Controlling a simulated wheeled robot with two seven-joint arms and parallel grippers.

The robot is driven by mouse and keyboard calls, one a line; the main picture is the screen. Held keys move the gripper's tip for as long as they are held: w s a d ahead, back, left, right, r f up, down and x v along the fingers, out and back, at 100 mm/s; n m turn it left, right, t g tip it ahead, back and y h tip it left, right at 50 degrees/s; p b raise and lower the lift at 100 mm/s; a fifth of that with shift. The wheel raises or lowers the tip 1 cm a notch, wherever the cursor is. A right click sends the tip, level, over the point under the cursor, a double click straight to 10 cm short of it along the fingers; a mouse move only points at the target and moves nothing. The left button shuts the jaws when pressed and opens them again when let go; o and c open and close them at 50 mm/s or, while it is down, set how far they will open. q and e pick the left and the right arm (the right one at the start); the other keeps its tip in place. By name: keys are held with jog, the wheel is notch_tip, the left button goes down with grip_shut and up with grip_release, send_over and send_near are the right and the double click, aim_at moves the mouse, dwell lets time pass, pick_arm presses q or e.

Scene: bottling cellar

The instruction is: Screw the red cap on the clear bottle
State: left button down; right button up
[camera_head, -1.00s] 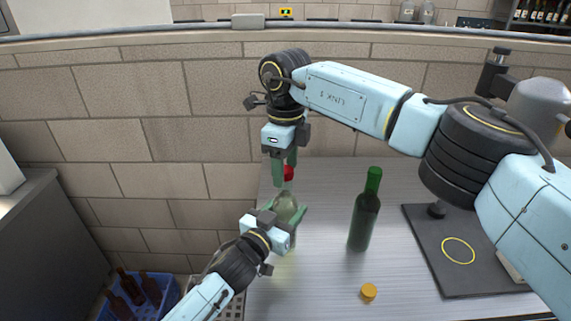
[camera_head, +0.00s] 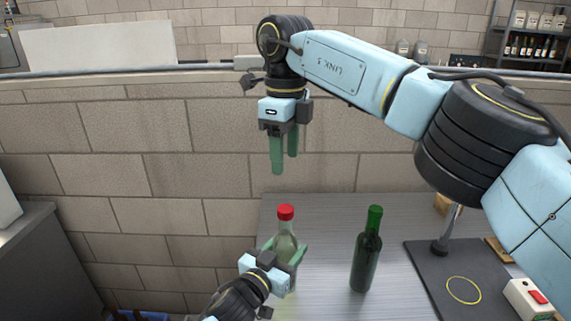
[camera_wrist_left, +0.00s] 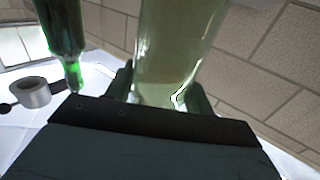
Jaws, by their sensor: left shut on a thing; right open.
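The clear bottle (camera_head: 286,246) stands upright on the metal table, with the red cap (camera_head: 286,212) sitting on its mouth. I cannot tell how tight the cap is. My left gripper (camera_head: 287,252) is shut on the bottle's body from the front. The left wrist view shows the bottle (camera_wrist_left: 168,50) between the fingers; its top and cap are out of that view. My right gripper (camera_head: 284,166) is open and empty, pointing down above the red cap with a clear gap.
A dark green bottle (camera_head: 367,252) stands to the right of the clear one, also visible in the left wrist view (camera_wrist_left: 62,35). Farther right are a black base plate (camera_head: 425,262) and a box with a red button (camera_head: 528,300). A block wall (camera_head: 140,170) rises behind the table.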

pick_arm(q)
jog(key=shift+c, duration=2.4)
grip_release()
jog(key=v, duration=1.3)
jog(key=shift+s+p, duration=0.2)
jog(key=shift+p, duration=0.25)
